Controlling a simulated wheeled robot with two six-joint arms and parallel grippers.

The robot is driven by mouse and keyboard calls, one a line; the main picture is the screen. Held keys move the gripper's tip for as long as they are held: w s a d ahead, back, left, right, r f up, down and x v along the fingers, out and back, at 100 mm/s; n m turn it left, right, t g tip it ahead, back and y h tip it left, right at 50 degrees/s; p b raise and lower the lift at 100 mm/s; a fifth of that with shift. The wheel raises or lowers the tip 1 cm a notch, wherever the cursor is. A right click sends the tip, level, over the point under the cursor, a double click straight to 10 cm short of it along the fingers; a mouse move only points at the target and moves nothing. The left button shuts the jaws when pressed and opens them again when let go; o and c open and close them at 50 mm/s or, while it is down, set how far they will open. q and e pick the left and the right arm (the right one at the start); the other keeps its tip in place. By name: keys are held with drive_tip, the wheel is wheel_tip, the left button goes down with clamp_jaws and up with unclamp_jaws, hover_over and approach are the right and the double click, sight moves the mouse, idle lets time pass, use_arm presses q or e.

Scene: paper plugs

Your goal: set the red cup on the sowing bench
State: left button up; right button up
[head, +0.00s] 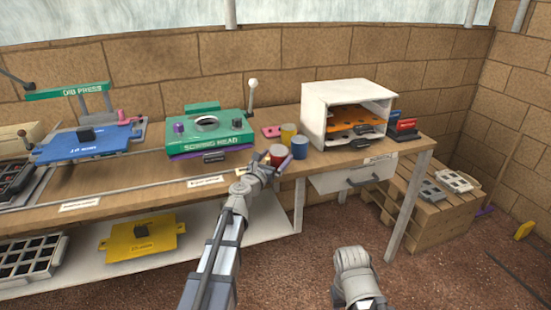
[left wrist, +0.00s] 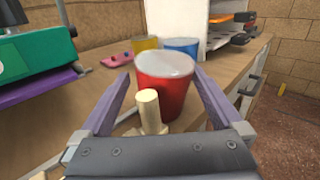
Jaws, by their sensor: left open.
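The red cup (head: 278,152) is near the front edge of the wooden bench (head: 327,158), by the yellow and blue cups. My left gripper (head: 270,164) reaches it from the front and is open. In the left wrist view the red cup (left wrist: 168,82) is upright between the two purple fingers (left wrist: 163,88), with its pale top towards me. Its base is hidden, so contact with the bench cannot be told. A cream peg (left wrist: 148,108) stands in front of it, between the fingers. My right gripper's fingers are not visible.
The yellow cup (head: 288,134) and blue cup (head: 299,148) stand close by. The green sowing head (head: 212,130) is to the left, a white shelf box (head: 318,112) to the right. A drawer (head: 350,176) hangs under the bench.

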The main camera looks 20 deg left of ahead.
use_arm(q)
drive_tip(key=shift+r, duration=0.1)
drive_tip(key=shift+r+p, duration=0.25)
drive_tip(key=shift+p, duration=0.05)
drive_tip(key=s+a, duration=0.2)
drive_tip(key=s, duration=0.9)
drive_tip(key=shift+s+f, duration=0.15)
drive_tip(key=shift+s, duration=0.25)
